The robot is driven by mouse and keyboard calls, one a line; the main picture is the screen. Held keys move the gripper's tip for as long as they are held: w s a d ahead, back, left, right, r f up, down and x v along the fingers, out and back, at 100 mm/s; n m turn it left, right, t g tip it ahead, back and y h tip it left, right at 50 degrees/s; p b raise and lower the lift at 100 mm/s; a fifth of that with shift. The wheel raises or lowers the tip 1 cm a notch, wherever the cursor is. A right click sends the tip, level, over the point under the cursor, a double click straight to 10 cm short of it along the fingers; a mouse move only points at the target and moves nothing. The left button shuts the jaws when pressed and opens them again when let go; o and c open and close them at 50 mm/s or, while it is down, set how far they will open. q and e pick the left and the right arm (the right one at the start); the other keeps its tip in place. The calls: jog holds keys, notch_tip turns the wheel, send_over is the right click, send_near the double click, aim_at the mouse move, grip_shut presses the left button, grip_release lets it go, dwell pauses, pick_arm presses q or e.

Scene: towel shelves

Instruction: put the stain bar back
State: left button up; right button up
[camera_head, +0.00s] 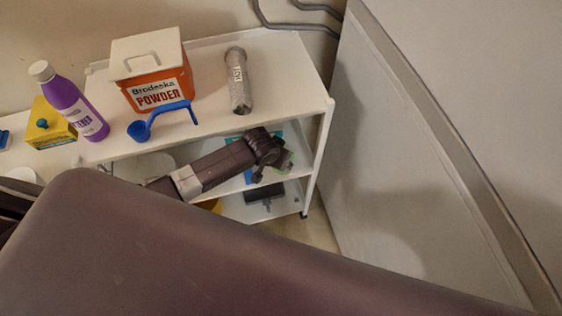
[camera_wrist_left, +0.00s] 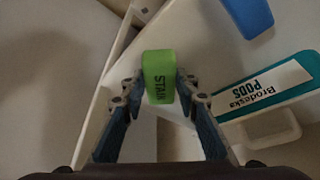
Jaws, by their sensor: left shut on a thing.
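In the head view my left arm reaches in from the left under the top board of the white shelf unit (camera_head: 210,130). My left gripper (camera_head: 281,160) is near the unit's right end there, with only a sliver of green showing. I cannot tell if the bar touches a shelf. My right gripper is not in view.
The top holds an orange powder box (camera_head: 158,75), blue scoop (camera_head: 140,130), grey tube (camera_head: 238,82) and purple bottle (camera_head: 75,105). A teal pods box (camera_wrist_left: 268,88) and a blue item (camera_wrist_left: 250,14) are right of the bar. A pale panel (camera_head: 400,150) stands right.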

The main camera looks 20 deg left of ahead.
pick_arm(q)
jog(key=shift+s+f, duration=0.1)
jog(key=shift+f, duration=0.05)
jog(key=o, duration=1.2)
jog(key=p+v, duration=0.1)
jog(key=v, duration=0.6)
jog(key=shift+r, duration=0.4)
jog(key=shift+s, duration=0.1)
